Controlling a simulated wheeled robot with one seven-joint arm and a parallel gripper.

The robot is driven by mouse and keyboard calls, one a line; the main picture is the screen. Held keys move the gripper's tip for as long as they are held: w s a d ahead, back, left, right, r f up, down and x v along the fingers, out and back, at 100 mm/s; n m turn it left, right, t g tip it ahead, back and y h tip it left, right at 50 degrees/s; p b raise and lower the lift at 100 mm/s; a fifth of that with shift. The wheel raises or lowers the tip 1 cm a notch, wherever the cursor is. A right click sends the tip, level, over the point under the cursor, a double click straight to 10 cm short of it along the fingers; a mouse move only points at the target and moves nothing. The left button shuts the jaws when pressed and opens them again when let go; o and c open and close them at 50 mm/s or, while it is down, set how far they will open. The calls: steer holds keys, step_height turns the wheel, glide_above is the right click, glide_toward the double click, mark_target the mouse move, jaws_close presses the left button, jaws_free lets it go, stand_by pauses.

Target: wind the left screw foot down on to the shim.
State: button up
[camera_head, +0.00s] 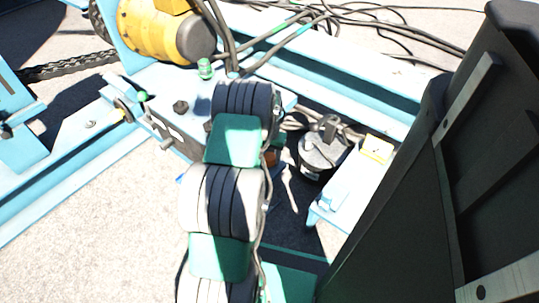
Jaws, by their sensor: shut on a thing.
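My arm, with white and dark ringed joints and green links, reaches up the middle of the head view. Its last joint covers the spot beneath it, and I cannot make out my gripper's fingers there. I cannot pick out the left screw foot or the shim for certain; they may be behind my arm. A dark bolt head (180,107) stands on the light-blue frame (75,180) just left of my arm. A small brown-orange patch (271,158) shows at the arm's right edge, too small to name.
A yellow motor with a grey end (160,32) sits at the top left, beside a chain (68,67). Black cables (370,22) cross the top. A dark round unit (323,152) lies right of my arm. A large dark panel fills the right side. Pale ground is open at lower left.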

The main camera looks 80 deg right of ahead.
mark_target(269, 156)
steer(key=shift+m+p, duration=0.4)
steer(key=shift+m, duration=0.6)
steer(key=o, duration=1.3)
step_height(269, 156, up, 8)
steer(key=p, duration=0.3)
steer(key=shift+f, duration=0.1)
